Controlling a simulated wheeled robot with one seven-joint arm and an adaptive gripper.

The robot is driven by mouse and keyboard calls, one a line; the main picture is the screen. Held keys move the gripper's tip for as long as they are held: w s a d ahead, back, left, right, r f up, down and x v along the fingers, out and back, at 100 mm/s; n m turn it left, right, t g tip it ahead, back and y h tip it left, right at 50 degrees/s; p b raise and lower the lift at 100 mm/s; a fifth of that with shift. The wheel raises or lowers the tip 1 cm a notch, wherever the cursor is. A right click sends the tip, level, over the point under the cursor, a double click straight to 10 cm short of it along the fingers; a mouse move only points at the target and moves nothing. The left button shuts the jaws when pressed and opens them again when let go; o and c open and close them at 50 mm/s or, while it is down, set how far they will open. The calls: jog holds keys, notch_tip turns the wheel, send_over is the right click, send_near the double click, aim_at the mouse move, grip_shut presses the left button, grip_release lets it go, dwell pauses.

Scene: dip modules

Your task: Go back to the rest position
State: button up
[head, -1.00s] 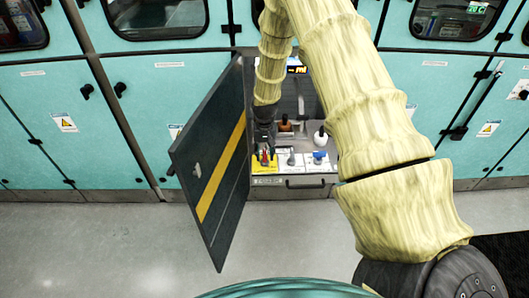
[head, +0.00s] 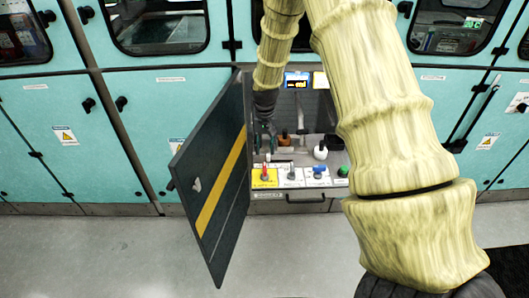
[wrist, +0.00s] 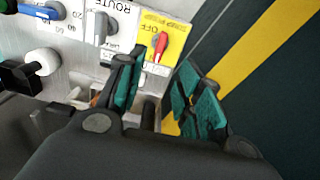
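My gripper (head: 265,138) is inside the open cabinet bay, above the control panel at its left side. In the wrist view (wrist: 165,88) its two green-padded fingers are spread apart with nothing between them. A red switch on a yellow plate (wrist: 162,48) lies just beyond the fingertips; it also shows in the head view (head: 265,174). It appears apart from the fingers. A grey knob (wrist: 98,27) marked ROUTE sits beside it, then a blue-handled knob (wrist: 40,12). My arm rises out of the bay and curves back towards me.
An open dark door (head: 213,185) with a yellow stripe stands close on the gripper's left. A white ball knob (head: 320,152) and a brown-orange handle (head: 284,140) stand behind the switches. A green knob (head: 343,171) sits at right. The grey floor (head: 110,250) is clear.

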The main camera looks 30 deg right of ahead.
jog(key=shift+r, duration=0.35)
dwell(0.3)
jog(key=s+a+f+n, duration=0.2)
jog(key=s+a+f, duration=0.5)
jog(key=f, duration=0.4)
jog(key=s+a+f+n, duration=0.1)
jog(key=s+a+f, duration=0.3)
jog(key=s, duration=0.7)
jog(key=s+a+f+n, duration=0.1)
jog(key=s+a+f, duration=0.3)
jog(key=s, duration=0.7)
jog(key=s+a+f+n, duration=0.1)
jog(key=s+a+f, duration=0.2)
jog(key=s, duration=0.7)
jog(key=shift+s+a+f+n, duration=0.4)
jog(key=shift+a, duration=0.85)
